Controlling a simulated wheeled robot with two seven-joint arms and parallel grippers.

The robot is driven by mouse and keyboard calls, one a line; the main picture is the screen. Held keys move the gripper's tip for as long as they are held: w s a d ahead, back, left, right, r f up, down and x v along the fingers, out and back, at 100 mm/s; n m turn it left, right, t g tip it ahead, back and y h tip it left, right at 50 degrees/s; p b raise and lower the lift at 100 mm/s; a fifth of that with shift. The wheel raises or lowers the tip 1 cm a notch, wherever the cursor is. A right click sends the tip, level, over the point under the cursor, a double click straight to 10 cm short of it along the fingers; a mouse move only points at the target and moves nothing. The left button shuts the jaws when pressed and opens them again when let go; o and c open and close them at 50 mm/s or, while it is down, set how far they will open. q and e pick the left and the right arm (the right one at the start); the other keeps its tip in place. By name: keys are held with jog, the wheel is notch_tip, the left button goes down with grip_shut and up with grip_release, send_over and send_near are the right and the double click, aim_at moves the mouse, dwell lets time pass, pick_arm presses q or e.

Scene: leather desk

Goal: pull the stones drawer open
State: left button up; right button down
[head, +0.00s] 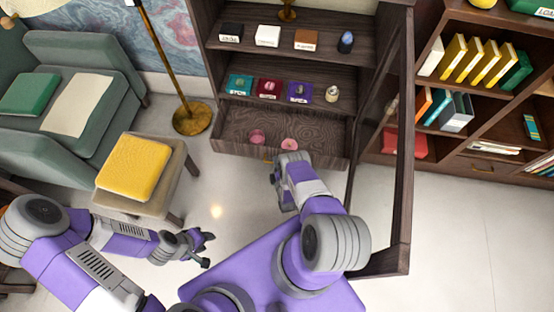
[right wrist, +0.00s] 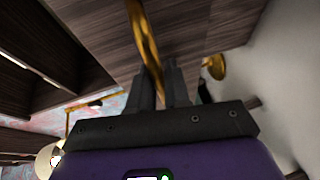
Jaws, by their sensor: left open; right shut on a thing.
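The stones drawer (head: 232,140) is the dark wood drawer at the bottom of the cabinet. It stands pulled out, and its inside shows with pink round stones (head: 257,135) in it. My right gripper (head: 287,160) is at the drawer's front. In the right wrist view, my right gripper (right wrist: 160,78) is shut on the gold handle (right wrist: 146,40), which runs between its fingers against the wood. In the head view the gripper and wrist hide part of the drawer front. My left gripper (head: 204,247) is open and empty, low over the floor, away from the drawer.
The cabinet's glass door (head: 397,150) stands open at the right of my right arm. A stool (head: 165,190) with a yellow cushion (head: 134,167) and a lamp base (head: 193,118) stand at the left. A bookcase (head: 455,160) is at the right. Bare floor lies before the drawer.

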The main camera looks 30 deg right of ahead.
jog(key=shift+s+a, duration=0.1)
jog(key=shift+s, duration=0.1)
jog(key=c, duration=1.2)
grip_release()
jog(key=shift+o, duration=0.2)
jog(key=shift+s, duration=0.1)
jog(key=p+v, duration=0.2)
jog(key=v, duration=0.5)
jog(key=shift+s, duration=0.2)
jog(key=shift+w+a+r, duration=0.1)
jog(key=shift+r, duration=0.05)
